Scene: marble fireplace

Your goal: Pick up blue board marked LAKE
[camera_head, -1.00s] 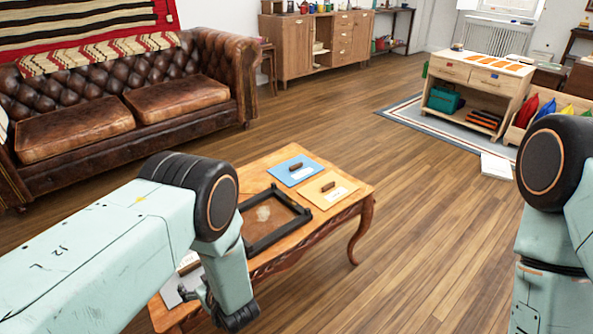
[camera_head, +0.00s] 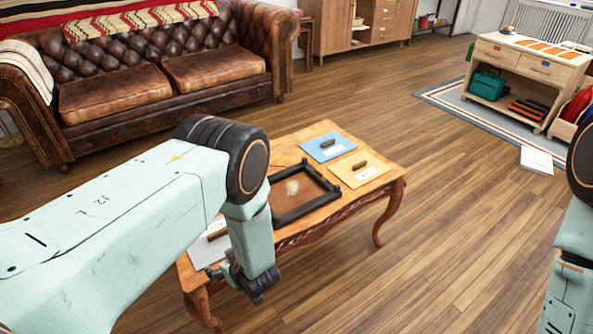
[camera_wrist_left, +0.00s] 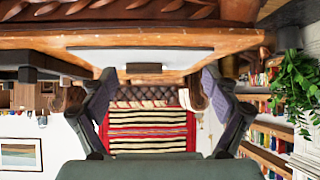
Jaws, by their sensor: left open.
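The blue board (camera_head: 316,153) lies flat on the far end of the low wooden table, with a brown handle and a white label too small to read. My left gripper (camera_head: 254,287) is low beside the table's near end, well short of the blue board. In the left wrist view, which appears upside down, the left gripper (camera_wrist_left: 158,85) has its fingers wide apart with nothing between them. A pale board (camera_wrist_left: 143,54) with a dark handle shows beyond the fingers, on the table. My right gripper is out of view; only part of that arm shows at the right edge.
The wooden table (camera_head: 388,184) also bears a yellow board (camera_head: 347,180), an empty dark frame (camera_head: 318,203) and the pale board (camera_head: 199,251) at the near end. A leather sofa (camera_head: 215,70) stands behind. Open floor lies right of the table.

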